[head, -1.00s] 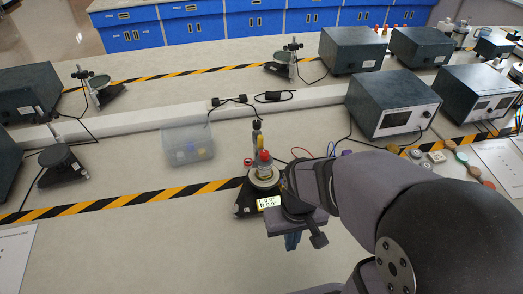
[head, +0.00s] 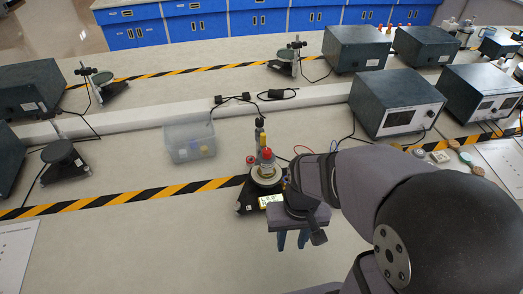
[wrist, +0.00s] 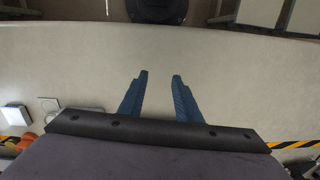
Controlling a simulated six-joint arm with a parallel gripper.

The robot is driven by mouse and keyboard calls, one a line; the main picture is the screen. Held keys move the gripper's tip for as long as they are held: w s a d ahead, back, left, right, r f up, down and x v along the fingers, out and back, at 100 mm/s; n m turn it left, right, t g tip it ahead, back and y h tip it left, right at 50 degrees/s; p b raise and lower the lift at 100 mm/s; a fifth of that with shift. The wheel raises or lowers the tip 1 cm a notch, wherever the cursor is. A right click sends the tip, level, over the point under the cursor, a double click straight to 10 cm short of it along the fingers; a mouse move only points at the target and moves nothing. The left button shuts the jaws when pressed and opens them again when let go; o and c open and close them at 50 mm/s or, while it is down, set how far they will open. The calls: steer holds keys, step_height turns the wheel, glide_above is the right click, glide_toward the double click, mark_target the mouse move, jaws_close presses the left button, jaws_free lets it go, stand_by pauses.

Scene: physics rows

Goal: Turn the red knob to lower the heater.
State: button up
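My gripper (head: 291,244) is in front of and slightly right of the apparatus, apart from the red parts. In the wrist view its two blue fingers (wrist: 159,76) are spread with nothing between them. The wrist view does not show the red knob.
A clear plastic bin (head: 189,140) with small items stands behind and left of the apparatus. A grey instrument box (head: 395,102) stands at the back right, with cables nearby. Yellow-black tape (head: 140,195) runs along the bench.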

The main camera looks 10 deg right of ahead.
steer(key=w+a+f+m+t+y+b, duration=0.1)
steer(key=w+a+f+m+y+b, duration=0.2)
steer(key=w+m+y, duration=0.4)
steer(key=w+a+m+y+b, duration=0.2)
steer(key=w+m+y+b, duration=0.15)
steer(key=m+b, duration=0.35)
steer(key=m+t+y+b, duration=0.3)
steer(key=m+t+y, duration=0.1)
steer(key=m+t, duration=0.6)
glide_toward(267, 154)
steer(key=w, duration=0.2)
steer(key=shift+w+a+f, duration=0.2)
steer(key=shift+w+a, duration=0.15)
steer(key=shift+w, duration=0.05)
steer(key=shift+a+f+g, duration=0.15)
steer(key=shift+f+g, duration=0.1)
steer(key=shift+g, duration=0.05)
steer(key=p+x, duration=0.2)
steer(key=x, duration=1)
steer(key=shift+p, duration=0.3)
steer(key=shift+c, duration=0.4)
steer(key=c, duration=0.7)
